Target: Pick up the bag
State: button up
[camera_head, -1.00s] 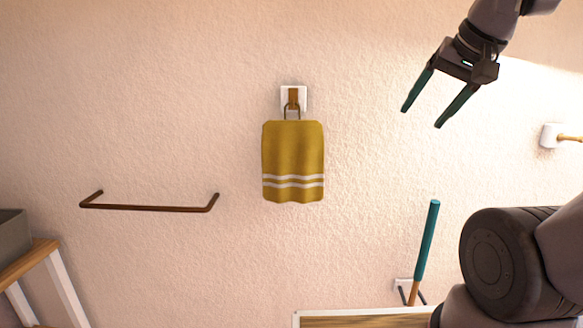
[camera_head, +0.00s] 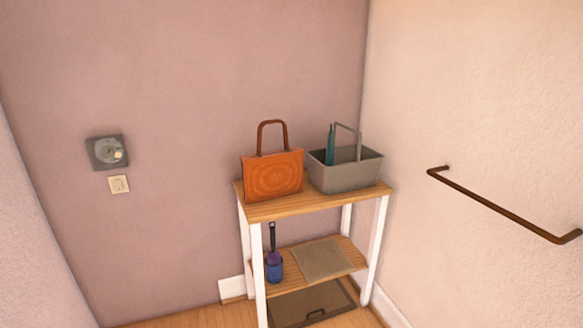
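An orange bag (camera_head: 273,177) with a brown arched handle stands upright on the top of a small wooden shelf stand (camera_head: 315,203). It is at the left side of the top, next to a grey basket. The bag's front faces me and nothing covers it. My gripper is not in this view.
The grey basket (camera_head: 345,175) with a handle holds a teal item. The lower shelf carries a blue-purple bottle-like item (camera_head: 274,266) and a flat tan item (camera_head: 321,259). A brown wall bar (camera_head: 500,210) juts out at the right. A wall dial (camera_head: 107,152) is at the left.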

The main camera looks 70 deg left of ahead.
aim_at(271, 175)
jog(key=u, duration=2.55)
jog(key=i+j, duration=0.25)
jog(key=i, duration=0.15)
jog(key=i+j+u, duration=0.1)
jog(key=i+j, duration=0.15)
jog(key=i, duration=0.15)
jog(key=i+j+u, duration=0.1)
jog(key=i, duration=0.35)
jog(key=i+j, duration=0.3)
jog(key=i+l, duration=0.35)
jog(key=l+u, duration=0.05)
